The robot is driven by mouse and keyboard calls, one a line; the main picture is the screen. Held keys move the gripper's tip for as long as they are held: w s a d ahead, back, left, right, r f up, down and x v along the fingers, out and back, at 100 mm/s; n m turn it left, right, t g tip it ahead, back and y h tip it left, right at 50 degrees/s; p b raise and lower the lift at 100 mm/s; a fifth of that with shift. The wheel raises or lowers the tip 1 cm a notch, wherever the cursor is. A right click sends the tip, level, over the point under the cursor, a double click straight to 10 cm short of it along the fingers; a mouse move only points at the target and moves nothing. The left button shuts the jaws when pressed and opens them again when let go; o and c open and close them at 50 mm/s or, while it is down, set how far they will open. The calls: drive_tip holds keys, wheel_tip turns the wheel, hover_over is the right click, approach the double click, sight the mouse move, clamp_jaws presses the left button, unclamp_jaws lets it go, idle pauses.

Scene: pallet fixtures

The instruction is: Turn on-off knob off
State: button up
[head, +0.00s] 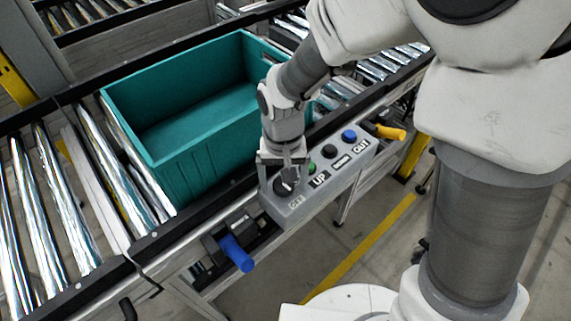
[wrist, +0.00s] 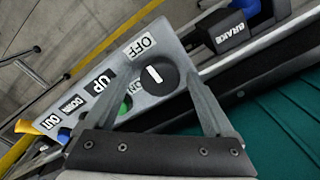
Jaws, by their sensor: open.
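The on-off knob (wrist: 155,76) is a round black dial with a white line, at the end of a grey control box (head: 330,172). In the wrist view its line slants up toward the OFF label (wrist: 138,46); I cannot tell which end is the pointer. In the head view the knob (head: 285,186) is partly hidden by my gripper. My gripper (head: 284,176) is open over the knob, and in the wrist view its two fingers (wrist: 157,70) reach to either side of it. I cannot tell whether they touch it.
Green UP (head: 311,167), black DOWN (head: 329,151) and blue OUT (head: 349,135) buttons sit along the box. A teal crate (head: 170,172) stands on the roller conveyor behind it. A blue handle (head: 236,253) and a yellow handle (head: 391,132) stick out at either side.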

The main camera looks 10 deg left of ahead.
drive_tip(key=shift+r, duration=0.1)
wheel_tip(320, 180, up, 17)
drive_tip(key=p, duration=0.2)
drive_tip(key=shift+r, duration=0.15)
drive_tip(key=s+d+r+t, duration=0.1)
drive_tip(key=s+d+t, duration=0.1)
drive_tip(key=d, duration=0.4)
drive_tip(key=s+d+r+m+t, duration=0.1)
drive_tip(key=s+d+r, duration=0.1)
drive_tip(key=d, duration=0.5)
drive_tip(key=s+d+r+m+t, duration=0.1)
drive_tip(key=s+d+r+t, duration=0.1)
drive_tip(key=s+d, duration=0.2)
drive_tip(key=d, duration=0.3)
drive_tip(key=shift+t+p, duration=0.3)
drive_tip(key=shift+r, duration=0.1)
